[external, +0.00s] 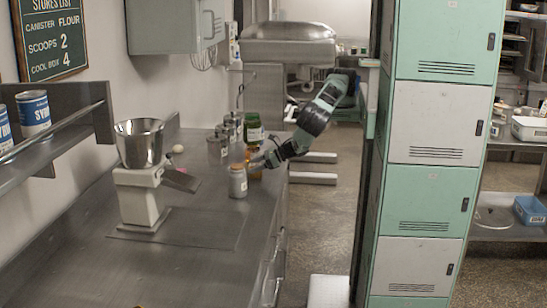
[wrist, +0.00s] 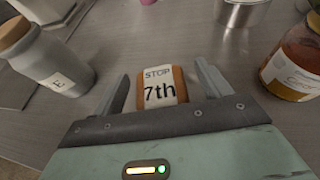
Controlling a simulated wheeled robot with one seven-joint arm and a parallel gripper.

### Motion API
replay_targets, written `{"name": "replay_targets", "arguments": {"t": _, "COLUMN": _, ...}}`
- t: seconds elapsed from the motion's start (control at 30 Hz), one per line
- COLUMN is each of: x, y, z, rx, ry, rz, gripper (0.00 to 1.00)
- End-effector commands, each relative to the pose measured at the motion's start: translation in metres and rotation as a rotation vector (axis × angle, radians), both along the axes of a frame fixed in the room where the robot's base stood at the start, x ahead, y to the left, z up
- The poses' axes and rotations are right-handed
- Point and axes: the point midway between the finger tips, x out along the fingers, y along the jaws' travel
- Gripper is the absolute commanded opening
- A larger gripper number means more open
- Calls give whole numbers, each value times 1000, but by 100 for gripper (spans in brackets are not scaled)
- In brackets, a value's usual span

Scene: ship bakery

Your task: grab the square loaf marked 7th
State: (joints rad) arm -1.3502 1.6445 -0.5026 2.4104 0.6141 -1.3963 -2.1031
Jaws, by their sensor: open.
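The square loaf (wrist: 158,86) is a small brown block with a white label reading "STOP 7th". It lies on the metal counter in the wrist view. My gripper (wrist: 163,70) is open, with one finger on each side of the loaf and a visible gap at each side. The loaf's near part is hidden behind my gripper body. In the external view my gripper (external: 257,161) is low over the counter's right edge, behind a grey jar, and I cannot make out the loaf there.
A grey jar (wrist: 49,62) with a cork lid stands left of my gripper; it also shows in the external view (external: 238,184). An amber jar (wrist: 294,68) stands close on the right. A metal can (wrist: 239,12) is beyond. A hopper machine (external: 140,185) stands on the counter.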

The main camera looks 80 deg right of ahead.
Motion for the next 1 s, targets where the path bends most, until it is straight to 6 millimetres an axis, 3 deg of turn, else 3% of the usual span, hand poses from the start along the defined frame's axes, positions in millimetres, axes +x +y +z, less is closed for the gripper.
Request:
{"name": "replay_targets", "arguments": {"t": 0.13, "x": 11, "y": 2, "z": -4, "rx": 0, "ry": 0, "rz": 1, "gripper": 76}}
{"name": "replay_targets", "arguments": {"t": 0.37, "x": 13, "y": 3, "z": -6, "rx": -1, "ry": 1, "rz": 0, "gripper": 76}}
{"name": "replay_targets", "arguments": {"t": 0.57, "x": 13, "y": 3, "z": -6, "rx": -1, "ry": 1, "rz": 1, "gripper": 27}}
{"name": "replay_targets", "arguments": {"t": 0.87, "x": 13, "y": 3, "z": -5, "rx": -1, "ry": 0, "rz": 1, "gripper": 27}}
{"name": "replay_targets", "arguments": {"t": 1.0, "x": 13, "y": 4, "z": 8, "rx": -1, "ry": -3, "rz": 2, "gripper": 27}}
